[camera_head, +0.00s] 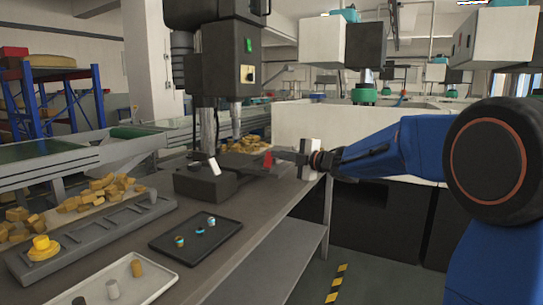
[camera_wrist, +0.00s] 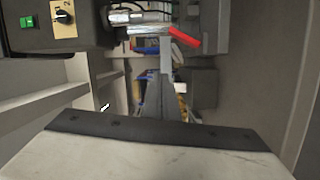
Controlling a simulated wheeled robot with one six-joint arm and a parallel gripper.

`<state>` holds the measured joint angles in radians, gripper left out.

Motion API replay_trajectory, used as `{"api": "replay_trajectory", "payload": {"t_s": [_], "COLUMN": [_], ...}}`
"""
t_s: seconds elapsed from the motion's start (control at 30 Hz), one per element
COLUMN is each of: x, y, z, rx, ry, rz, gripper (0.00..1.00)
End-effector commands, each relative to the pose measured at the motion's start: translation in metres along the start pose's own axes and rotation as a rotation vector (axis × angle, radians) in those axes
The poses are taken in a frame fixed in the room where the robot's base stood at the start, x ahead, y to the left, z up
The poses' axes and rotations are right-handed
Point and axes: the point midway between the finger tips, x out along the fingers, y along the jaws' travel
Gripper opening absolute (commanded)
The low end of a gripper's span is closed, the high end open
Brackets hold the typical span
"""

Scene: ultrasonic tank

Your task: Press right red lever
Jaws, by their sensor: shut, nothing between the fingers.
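The red lever (camera_head: 267,160) is on the right side of the machine's base, near the far edge of the bench. In the wrist view the red lever (camera_wrist: 185,37) slants at upper middle beside a metal cylinder. My gripper (camera_head: 279,155) reaches in from the right, its tip just beside the lever in the head view. In the wrist view my gripper (camera_wrist: 166,68) points up the picture, its closed fingers ending just below and left of the lever. The fingers hold nothing. I cannot tell whether they touch the lever.
The dark machine (camera_head: 228,70) stands over the bench, with a green button (camera_wrist: 27,22) and a dial (camera_wrist: 63,17). A small white piece (camera_head: 214,166) shows on its base. A black tray (camera_head: 172,246) and a white tray (camera_head: 151,283) hold small parts in front.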

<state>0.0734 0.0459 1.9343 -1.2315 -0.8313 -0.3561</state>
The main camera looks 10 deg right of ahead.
Motion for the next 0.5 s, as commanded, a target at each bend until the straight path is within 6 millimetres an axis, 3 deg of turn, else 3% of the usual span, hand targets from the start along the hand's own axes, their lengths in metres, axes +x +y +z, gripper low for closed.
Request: {"api": "replay_trajectory", "payload": {"t_s": [0.2, 0.5], "x": [-0.03, -0.041], "y": [0.003, 0.003], "z": [0.001, 0.001], "rx": [0.0, 0.001], "ry": [-0.001, 0.0], "rz": [0.0, 0.0], "gripper": [0.0, 0.0]}}
